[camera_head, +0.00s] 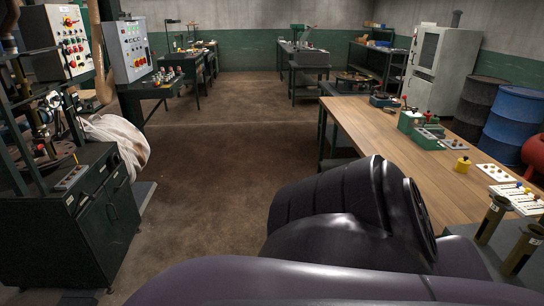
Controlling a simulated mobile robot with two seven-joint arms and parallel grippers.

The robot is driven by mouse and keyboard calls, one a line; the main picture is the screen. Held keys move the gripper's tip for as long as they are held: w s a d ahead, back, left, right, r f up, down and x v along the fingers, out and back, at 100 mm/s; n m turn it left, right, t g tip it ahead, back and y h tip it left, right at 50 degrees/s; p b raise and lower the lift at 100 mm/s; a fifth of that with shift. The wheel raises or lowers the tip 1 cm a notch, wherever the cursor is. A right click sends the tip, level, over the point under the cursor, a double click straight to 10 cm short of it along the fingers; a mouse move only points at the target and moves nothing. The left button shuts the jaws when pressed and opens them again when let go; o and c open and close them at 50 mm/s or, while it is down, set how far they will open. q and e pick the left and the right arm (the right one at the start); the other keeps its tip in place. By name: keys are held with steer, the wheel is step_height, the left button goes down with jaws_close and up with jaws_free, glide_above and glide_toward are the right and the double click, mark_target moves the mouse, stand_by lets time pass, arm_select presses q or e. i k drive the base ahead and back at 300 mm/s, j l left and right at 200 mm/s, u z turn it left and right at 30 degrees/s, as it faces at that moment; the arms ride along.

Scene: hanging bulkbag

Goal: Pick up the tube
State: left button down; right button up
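I cannot tell for sure which thing is the tube. Two dark upright cylinders with pale brassy bodies, a farther one (491,215) and a nearer one (522,249), stand at the lower right, near the table's front end. A brown pipe-like form (100,50) runs down between the control panels at the upper left, its top cut off by the frame. A dark, rounded link of my own arm fills the lower middle and hides part of the table and floor. Neither of my grippers is in view.
A long wooden table (395,140) at right carries small devices and a yellow piece (462,164). A black cabinet (105,225) and pale bulk bag (122,140) stand left. The middle floor (215,165) is clear.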

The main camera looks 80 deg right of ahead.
mark_target(500, 205)
steer(key=z, duration=4.45)
steer(key=i+j+z, duration=0.15)
steer(key=j+z, duration=0.2)
steer(key=i+j+z, duration=0.1)
steer(key=j+z, duration=0.3)
steer(key=i+j+z, duration=0.15)
steer(key=j, duration=0.25)
steer(key=j+z, duration=0.15)
steer(key=j, duration=0.25)
steer(key=j+z, duration=0.2)
steer(key=j, duration=1.5)
